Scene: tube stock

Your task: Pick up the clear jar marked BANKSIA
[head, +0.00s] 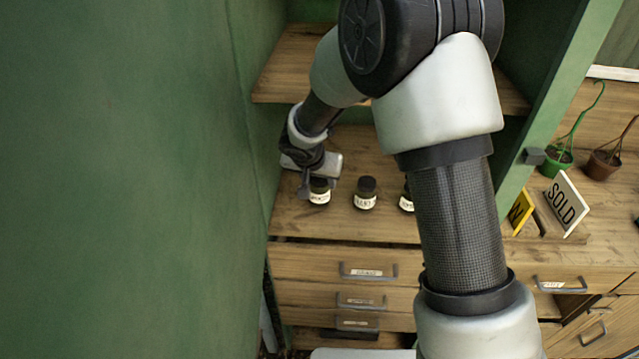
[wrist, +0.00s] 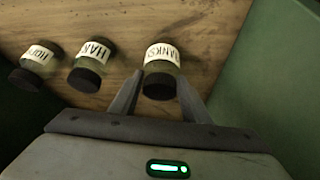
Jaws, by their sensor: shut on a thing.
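The clear jar marked BANKSIA (head: 320,198) has a dark lid and a white label, and stands at the left of the row on the wooden shelf. In the wrist view the jar (wrist: 162,54) shows between the two fingers, its label upside down and partly readable as "ANKSI". My gripper (wrist: 160,82) is shut on this jar, with a finger on each side near the lid. In the head view my gripper (head: 318,182) is above the jar and hides part of it. I cannot tell whether the jar is clear of the shelf.
A jar with a label starting "HA" (wrist: 94,58) stands beside it, with another jar (wrist: 38,62) beyond. The green cabinet wall (head: 140,180) is close on the left. An upper shelf (head: 290,65) is behind. Drawers (head: 350,268) lie below; a SOLD sign (head: 565,203) stands right.

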